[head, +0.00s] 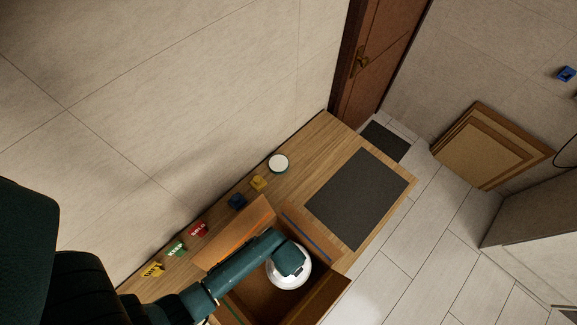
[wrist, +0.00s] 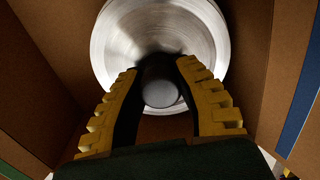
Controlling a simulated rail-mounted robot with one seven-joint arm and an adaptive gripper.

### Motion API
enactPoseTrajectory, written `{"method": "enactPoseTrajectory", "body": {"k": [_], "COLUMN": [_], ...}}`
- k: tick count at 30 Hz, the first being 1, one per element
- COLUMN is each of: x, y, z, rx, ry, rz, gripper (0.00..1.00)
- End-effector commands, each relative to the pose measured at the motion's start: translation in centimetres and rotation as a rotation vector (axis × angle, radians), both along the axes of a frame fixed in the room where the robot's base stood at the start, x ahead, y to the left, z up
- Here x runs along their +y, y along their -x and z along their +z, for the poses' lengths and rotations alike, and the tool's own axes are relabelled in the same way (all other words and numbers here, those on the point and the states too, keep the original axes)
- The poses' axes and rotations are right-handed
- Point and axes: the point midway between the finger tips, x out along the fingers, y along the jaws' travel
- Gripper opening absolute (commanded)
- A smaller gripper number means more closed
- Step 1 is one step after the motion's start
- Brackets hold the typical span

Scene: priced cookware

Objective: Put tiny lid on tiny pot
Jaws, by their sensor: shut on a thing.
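A round brushed-metal lid (wrist: 122,38) with a dark knob (wrist: 160,90) fills the top of the wrist view. My gripper (wrist: 160,76) has its yellow ridged fingers on either side of the knob, shut on it. The lid is between the cardboard walls of an open box (head: 338,292). In the head view my arm reaches over this box and its wrist hides the fingers. A pale round shape (head: 292,280) shows around the wrist there; I cannot tell whether it is the lid. I cannot make out the tiny pot for certain.
The box stands on a wooden table (head: 318,135). A dark grey mat (head: 360,198) lies to its right, bare. A white round container (head: 279,163), a yellow block (head: 258,183), a blue block (head: 237,201) and coloured price signs (head: 198,229) stand along the wall.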

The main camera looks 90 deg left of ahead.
Motion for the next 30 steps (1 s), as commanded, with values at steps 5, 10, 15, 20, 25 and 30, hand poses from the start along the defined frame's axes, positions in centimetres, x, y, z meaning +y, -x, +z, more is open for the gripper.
{"method": "enactPoseTrajectory", "body": {"k": [5, 10, 15, 20, 25, 30], "x": [0.1, 0.0, 0.0, 0.0, 0.1, 0.0], "y": [-0.1, 0.0, 0.0, 0.0, -0.1, 0.0], "z": [0.1, 0.0, -0.1, -0.9, -1.6, -1.6], "rx": [-0.001, -0.001, -0.001, -0.001, -0.001, -0.001], "ry": [-0.002, -0.002, -0.001, -0.001, -0.002, -0.002], "rz": [0.0, 0.0, 0.0, 0.0, 0.0, 0.0], "gripper": [0.0, 0.0, 0.0, 0.0, 0.0, 0.0]}}
